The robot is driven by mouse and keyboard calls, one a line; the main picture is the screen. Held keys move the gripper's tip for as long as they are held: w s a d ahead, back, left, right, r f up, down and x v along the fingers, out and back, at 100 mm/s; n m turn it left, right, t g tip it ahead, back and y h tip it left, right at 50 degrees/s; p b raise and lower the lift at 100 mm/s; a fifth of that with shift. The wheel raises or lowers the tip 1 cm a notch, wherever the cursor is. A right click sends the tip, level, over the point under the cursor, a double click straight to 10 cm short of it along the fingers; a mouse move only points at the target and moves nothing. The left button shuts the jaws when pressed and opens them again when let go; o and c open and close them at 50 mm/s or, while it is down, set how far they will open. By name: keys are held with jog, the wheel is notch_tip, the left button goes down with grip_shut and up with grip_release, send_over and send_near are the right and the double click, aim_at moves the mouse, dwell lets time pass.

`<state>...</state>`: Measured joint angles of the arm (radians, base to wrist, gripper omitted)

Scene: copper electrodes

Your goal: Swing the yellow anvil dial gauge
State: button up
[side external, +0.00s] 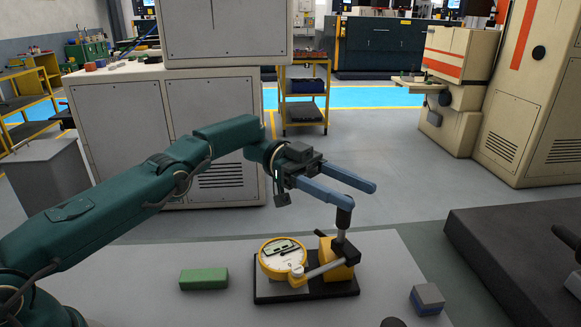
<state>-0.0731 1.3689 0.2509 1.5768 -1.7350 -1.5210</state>
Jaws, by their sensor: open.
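The yellow dial gauge (283,257) has a round white face in a yellow rim and sits on a flat black base (300,291) on the grey table. A yellow block (336,262) stands at the right of the base, with a grey rod running from the dial to it and a dark post (344,216) rising above it. My gripper (356,193) is open, with two long blue fingers pointing right. It is above the gauge, near the top of the dark post. I cannot tell whether a finger touches the post. Nothing is seen held between the fingers.
A green block (204,279) lies on the table left of the gauge. A small grey and blue block (427,299) is at the right, and a dark round thing shows at the front edge. A dark slab (520,235) stands farther right. The table (220,250) behind the green block is bare.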

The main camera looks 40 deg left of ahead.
jog(key=shift+r, duration=2.1)
